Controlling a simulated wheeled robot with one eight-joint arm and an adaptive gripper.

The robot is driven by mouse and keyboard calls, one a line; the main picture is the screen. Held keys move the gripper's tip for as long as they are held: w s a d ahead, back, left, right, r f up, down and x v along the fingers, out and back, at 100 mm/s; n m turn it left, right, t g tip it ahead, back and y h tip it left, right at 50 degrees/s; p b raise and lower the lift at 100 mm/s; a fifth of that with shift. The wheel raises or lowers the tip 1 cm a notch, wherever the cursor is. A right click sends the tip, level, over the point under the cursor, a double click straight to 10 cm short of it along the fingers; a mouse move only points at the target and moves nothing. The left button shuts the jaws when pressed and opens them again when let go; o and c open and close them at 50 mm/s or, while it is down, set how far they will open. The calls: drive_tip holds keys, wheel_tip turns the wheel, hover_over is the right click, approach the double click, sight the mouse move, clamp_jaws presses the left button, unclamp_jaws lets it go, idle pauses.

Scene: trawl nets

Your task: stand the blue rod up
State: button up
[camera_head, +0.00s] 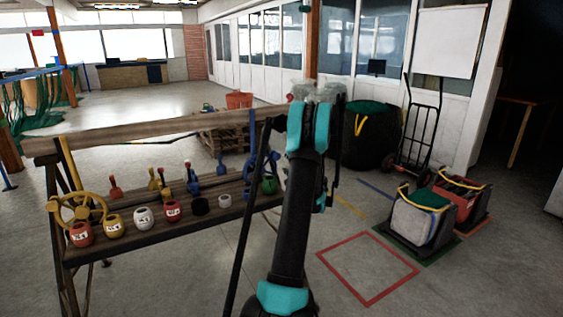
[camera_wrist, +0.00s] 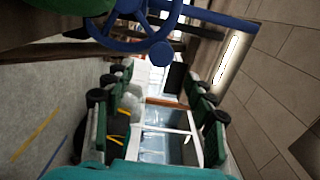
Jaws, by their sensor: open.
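A blue bar (camera_head: 253,140) shows upright behind the right end of the wooden bench, close to a blue handwheel (camera_head: 262,168). I cannot tell whether this bar is the task's rod or a post of the wheel. In the wrist view a blue bar (camera_wrist: 217,17) runs slanting across the top beside the blue handwheel (camera_wrist: 160,52). My gripper (camera_wrist: 160,82) is open, its green and black fingers wide apart with nothing between them. In the head view my arm hides the gripper's fingers and part of the bench's right end.
The bench (camera_head: 155,229) carries several labelled pots, small coloured levers and a yellow handwheel (camera_head: 76,210). A wooden rail (camera_head: 150,130) runs above its back. To the right are a red floor square (camera_head: 368,300), bins (camera_head: 415,222), and a hand truck (camera_head: 420,135). Open floor lies between.

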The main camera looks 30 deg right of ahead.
drive_tip(key=shift+s, duration=1.25)
drive_tip(key=shift+a, duration=0.15)
drive_tip(key=a+n, duration=0.1)
drive_tip(key=a, duration=0.2)
drive_tip(key=a+g+y, duration=0.1)
drive_tip(key=a, duration=0.2)
drive_tip(key=w+a+r+n+y, duration=0.1)
drive_tip(key=a, duration=0.2)
drive_tip(key=shift+r+n, duration=0.1)
drive_tip(key=shift+n, duration=0.2)
drive_tip(key=s+a+f+n+g+y, duration=0.1)
drive_tip(key=s+a+n+g+y, duration=0.25)
drive_tip(key=a, duration=0.95)
drive_tip(key=s+a+n+g+h, duration=0.1)
drive_tip(key=s+a+n+g, duration=0.35)
drive_tip(key=a, duration=0.95)
drive_tip(key=s+a+f+n+g+h, duration=0.1)
drive_tip(key=s+a+f+n, duration=0.1)
drive_tip(key=s, duration=0.8)
drive_tip(key=s+a+f+n+g+h, duration=0.1)
drive_tip(key=s+a+f+n+g, duration=0.1)
drive_tip(key=s, duration=0.8)
drive_tip(key=s+a+f+n+g+h, duration=0.1)
drive_tip(key=s+a+f+n, duration=0.3)
drive_tip(key=s, duration=0.6)
drive_tip(key=shift+s+a+f+g+h, duration=0.15)
drive_tip(key=shift+a+f+g+h, duration=0.3)
drive_tip(key=shift+a, duration=0.2)
